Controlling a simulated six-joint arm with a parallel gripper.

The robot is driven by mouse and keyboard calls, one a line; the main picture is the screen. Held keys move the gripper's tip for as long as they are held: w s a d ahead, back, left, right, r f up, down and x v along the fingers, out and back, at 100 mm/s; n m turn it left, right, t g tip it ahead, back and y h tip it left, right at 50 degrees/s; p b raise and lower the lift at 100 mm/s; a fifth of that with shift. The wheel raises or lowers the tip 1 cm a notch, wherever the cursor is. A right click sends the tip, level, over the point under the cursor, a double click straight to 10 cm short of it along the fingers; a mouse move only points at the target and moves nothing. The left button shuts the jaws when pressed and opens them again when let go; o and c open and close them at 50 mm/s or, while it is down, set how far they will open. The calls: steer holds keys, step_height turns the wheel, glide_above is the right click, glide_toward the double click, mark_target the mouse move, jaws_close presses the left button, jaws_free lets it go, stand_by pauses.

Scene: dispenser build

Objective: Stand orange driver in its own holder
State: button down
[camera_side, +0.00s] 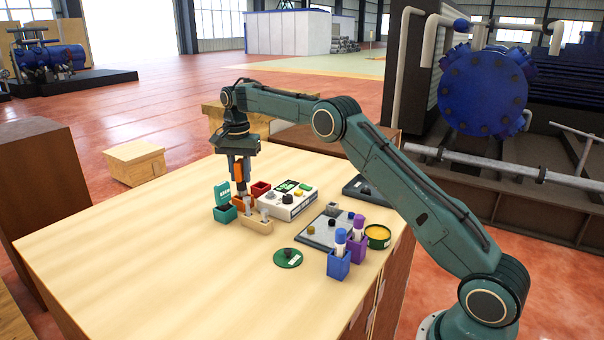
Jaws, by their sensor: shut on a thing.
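My gripper (240,178) points straight down over the back left part of the wooden table. It is shut on the orange driver (239,170), whose orange handle shows between the fingers. The driver looks upright. The orange holder (240,202) stands directly below, between a teal holder and a tan block. The driver's lower end is hidden by the fingers and the nearby holders, so I cannot tell whether it is inside the orange holder.
A teal holder (225,213), a tan block (256,226) with grey-topped pieces and a red box (260,189) crowd around. A white box (288,203) is to the right. Blue (339,264) and purple (356,249) holders stand further right. The table's front left is clear.

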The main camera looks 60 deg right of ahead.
mark_target(239, 160)
steer(key=shift+f, duration=1.8)
steer(key=shift+f, duration=0.1)
steer(key=c, duration=1.2)
jaws_free()
steer(key=shift+o, duration=0.2)
steer(key=shift+r, duration=3.85)
